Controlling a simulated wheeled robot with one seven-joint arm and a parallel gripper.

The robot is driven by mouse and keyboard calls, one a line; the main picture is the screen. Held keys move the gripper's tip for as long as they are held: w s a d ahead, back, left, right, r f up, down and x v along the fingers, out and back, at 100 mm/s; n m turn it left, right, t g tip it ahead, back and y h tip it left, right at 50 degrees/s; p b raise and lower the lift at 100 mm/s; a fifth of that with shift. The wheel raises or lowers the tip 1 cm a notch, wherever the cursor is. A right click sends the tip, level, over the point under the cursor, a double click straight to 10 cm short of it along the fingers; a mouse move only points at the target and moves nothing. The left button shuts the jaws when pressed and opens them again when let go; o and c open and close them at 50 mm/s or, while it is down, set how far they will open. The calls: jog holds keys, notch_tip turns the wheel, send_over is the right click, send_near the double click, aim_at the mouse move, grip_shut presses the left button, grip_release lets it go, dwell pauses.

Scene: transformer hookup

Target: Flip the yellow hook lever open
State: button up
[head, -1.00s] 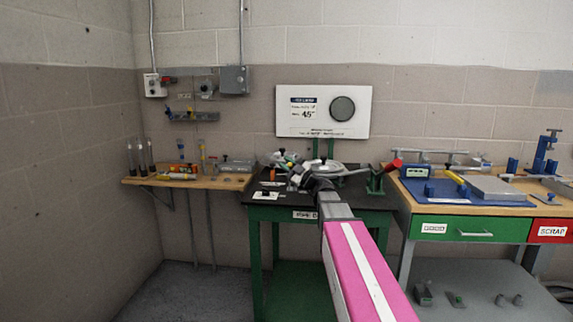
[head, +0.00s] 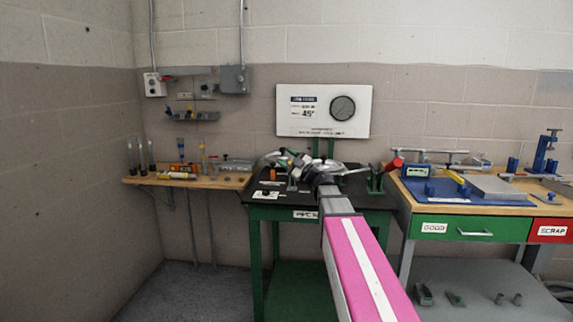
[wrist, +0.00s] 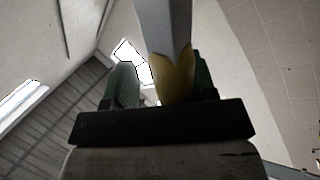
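In the wrist view, a yellow piece (wrist: 173,78) at the end of a grey bar (wrist: 166,25) comes down from the top, between the two green fingers of my gripper (wrist: 163,85). It looks like the yellow hook lever, but only this end shows. A bright gap shows between the left finger and the yellow piece; the right finger is partly hidden behind it. The gripper appears open around it. In the head view, my gripper (head: 293,163) is over the black-topped bench (head: 264,206), and the lever cannot be made out there.
A wooden shelf (head: 226,182) with bottles and small tools is at left. A red-ended green stand (head: 377,182) is right of my arm. The wooden bench at right holds a blue mat (head: 500,201) and tools. A white panel with a gauge (head: 342,108) hangs behind.

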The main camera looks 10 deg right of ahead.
jog(key=s+a+r, duration=0.6)
jog(key=a+r, duration=0.2)
jog(key=a, duration=0.1)
jog(key=shift+s+a+r, duration=0.3)
